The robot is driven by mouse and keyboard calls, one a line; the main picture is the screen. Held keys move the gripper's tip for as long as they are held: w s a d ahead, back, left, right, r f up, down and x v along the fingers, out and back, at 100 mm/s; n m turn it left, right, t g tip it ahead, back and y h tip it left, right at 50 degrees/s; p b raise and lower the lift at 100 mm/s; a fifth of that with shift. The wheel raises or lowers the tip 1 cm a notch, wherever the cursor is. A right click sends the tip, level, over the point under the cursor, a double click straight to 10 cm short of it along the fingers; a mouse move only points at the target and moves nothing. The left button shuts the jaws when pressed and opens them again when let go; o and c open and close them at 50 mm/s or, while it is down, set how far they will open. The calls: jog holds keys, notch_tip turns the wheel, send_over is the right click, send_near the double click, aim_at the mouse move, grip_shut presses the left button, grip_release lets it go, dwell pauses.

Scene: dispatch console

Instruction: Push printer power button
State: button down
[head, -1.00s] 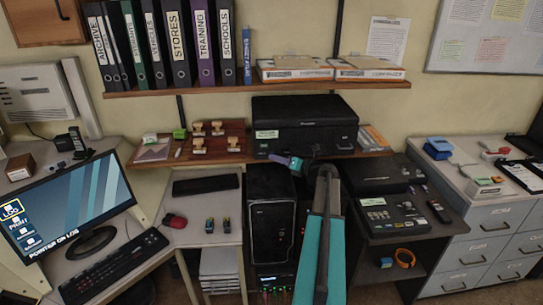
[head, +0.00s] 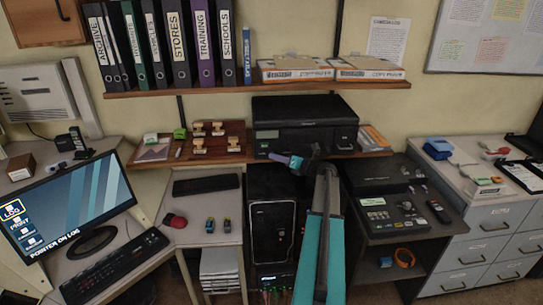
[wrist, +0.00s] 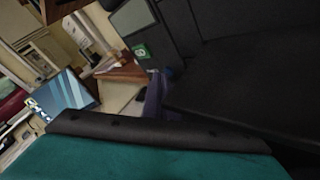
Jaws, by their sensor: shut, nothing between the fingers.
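The black printer (head: 318,112) stands on the lower wooden shelf, below the binders. A pale panel (head: 267,134) is at the left of its front. In the wrist view the printer's dark body (wrist: 245,75) fills the right side. A green square with a white mark (wrist: 141,52), perhaps the power button, shows below the grey panel (wrist: 132,17). My gripper (head: 277,158) is shut and empty, just in front of and below the printer's left front. In the wrist view its purple fingers (wrist: 154,98) point up near the green square. I cannot tell whether they touch the printer.
Wooden stamps (head: 218,138) lie on the shelf left of the printer. A black computer tower (head: 272,225) stands below. A black device (head: 395,212) stands at right of my arm.

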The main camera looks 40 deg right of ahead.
jog(key=shift+s+a, duration=0.1)
jog(key=shift+s, duration=0.05)
jog(key=shift+s+a, duration=0.2)
dwell(0.6)
jog(key=shift+s+a+p, duration=0.3)
jog(key=shift+s+a, duration=0.7)
jog(key=shift+s, duration=0.15)
jog(key=shift+s+a+p, duration=0.3)
jog(key=shift+s+a, duration=0.65)
jog(key=shift+s, duration=0.2)
